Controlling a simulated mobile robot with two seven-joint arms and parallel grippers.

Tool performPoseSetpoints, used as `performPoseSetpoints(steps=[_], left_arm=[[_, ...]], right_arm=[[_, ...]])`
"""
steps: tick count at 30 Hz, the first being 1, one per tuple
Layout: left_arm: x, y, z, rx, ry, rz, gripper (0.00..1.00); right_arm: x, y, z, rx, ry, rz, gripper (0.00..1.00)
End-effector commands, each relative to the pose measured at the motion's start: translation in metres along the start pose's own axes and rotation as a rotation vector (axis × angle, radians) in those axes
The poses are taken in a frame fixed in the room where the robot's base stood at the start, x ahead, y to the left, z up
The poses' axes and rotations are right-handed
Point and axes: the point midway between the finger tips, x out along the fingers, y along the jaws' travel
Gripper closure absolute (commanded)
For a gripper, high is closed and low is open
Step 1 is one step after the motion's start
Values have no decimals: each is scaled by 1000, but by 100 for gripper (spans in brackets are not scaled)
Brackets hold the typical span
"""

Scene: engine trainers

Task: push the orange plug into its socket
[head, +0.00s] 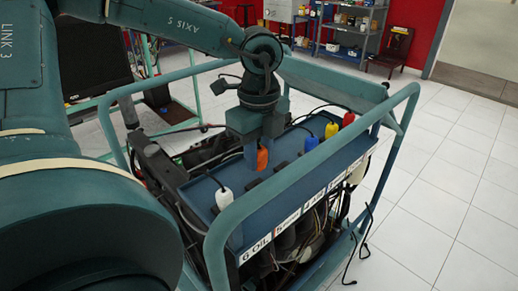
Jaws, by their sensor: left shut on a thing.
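The orange plug (262,160) is at the fingertips of my left gripper (256,158), which points down over the blue panel (205,188) of the engine trainer. The left gripper is shut on the orange plug, and its fingers hide part of it. Small dark sockets show on the panel near the plug, one just below it (253,183) and one to its right (281,166). I cannot tell whether the plug touches a socket. My right gripper is not in view.
A white plug (224,199) stands nearer on the panel. Blue (311,143), yellow (331,130) and red (348,119) plugs stand farther along it. A teal tube frame (290,187) surrounds the trainer.

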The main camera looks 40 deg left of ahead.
Motion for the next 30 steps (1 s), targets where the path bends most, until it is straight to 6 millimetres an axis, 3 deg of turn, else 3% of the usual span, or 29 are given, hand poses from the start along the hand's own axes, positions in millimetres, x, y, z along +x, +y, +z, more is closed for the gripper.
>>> performPoseSetpoints(steps=[13, 30], left_arm=[[41, 0, 0, 1, 1, 0, 99], [44, 0, 0, 1, 1, -1, 99]], right_arm=[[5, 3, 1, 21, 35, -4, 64], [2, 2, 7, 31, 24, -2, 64]])
